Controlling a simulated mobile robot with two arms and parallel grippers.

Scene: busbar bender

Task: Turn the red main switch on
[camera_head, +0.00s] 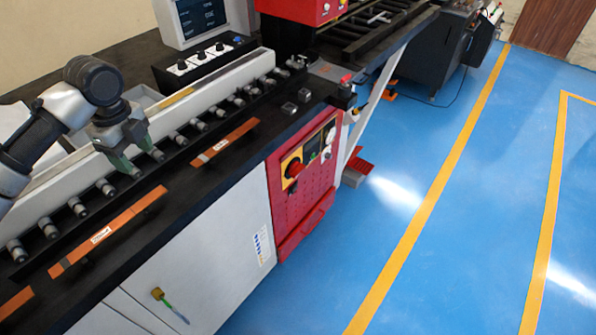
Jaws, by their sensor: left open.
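The red main switch (294,169) sits on a yellow plate at the left of the red control panel (301,190), on the front of the machine. Its exact turn position is too small to tell. My left gripper (146,165) is open and empty, above the roller row on the machine's bed, to the left of the switch and well apart from it. Its green-grey fingers point down and to the right. My right gripper is not in view.
Orange copper bars (112,230) lie on the black worktop, beside a row of grey rollers (104,187). A monitor (205,18) and a black knob box (205,61) stand at the back. A red foot pedal (357,165) is on the blue floor (400,230), which is open at right.

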